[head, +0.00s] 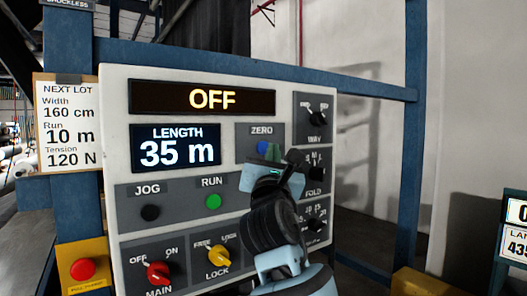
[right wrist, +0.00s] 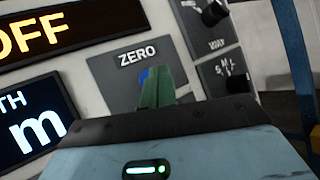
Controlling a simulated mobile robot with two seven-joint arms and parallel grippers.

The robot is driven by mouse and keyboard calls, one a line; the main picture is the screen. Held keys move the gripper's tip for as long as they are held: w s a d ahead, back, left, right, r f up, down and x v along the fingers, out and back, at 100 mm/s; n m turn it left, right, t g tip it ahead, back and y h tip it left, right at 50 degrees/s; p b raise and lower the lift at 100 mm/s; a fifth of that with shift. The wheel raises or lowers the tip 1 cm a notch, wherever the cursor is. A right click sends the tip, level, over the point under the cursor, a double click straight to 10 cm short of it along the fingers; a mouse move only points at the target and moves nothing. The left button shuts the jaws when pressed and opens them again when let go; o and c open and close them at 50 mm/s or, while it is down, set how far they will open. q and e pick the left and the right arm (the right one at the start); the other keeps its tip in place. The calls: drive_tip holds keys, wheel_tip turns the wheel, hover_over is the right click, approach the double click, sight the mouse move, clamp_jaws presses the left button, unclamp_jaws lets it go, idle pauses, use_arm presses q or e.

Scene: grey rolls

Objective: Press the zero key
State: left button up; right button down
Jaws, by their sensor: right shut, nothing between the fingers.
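The zero key (head: 262,147) is a blue round button on a grey plate labelled ZERO, at the upper middle right of the white control panel (head: 115,90). My right gripper (head: 274,152) is shut and empty, its green fingertips in front of the key's right part. In the right wrist view the shut fingertips (right wrist: 158,86) cover most of the zero key (right wrist: 144,76); a blue sliver shows at their upper left. I cannot tell whether they touch it. The length display (head: 176,148) reads 35 m and the top display (head: 205,98) reads OFF. My left gripper is not in view.
Near the key are a green RUN button (head: 213,202), a black JOG button (head: 150,212), red MAIN and yellow LOCK knobs, and black knobs (head: 321,113) on the right. A red stop button (head: 83,269) sits lower left. Blue frame posts (head: 412,150) flank the panel.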

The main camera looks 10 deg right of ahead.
drive_tip(key=shift+w+a, duration=0.1)
idle(0.7)
drive_tip(key=shift+w, duration=0.1)
idle(1.4)
drive_tip(key=shift+w+a, duration=0.1)
drive_tip(key=shift+w, duration=0.2)
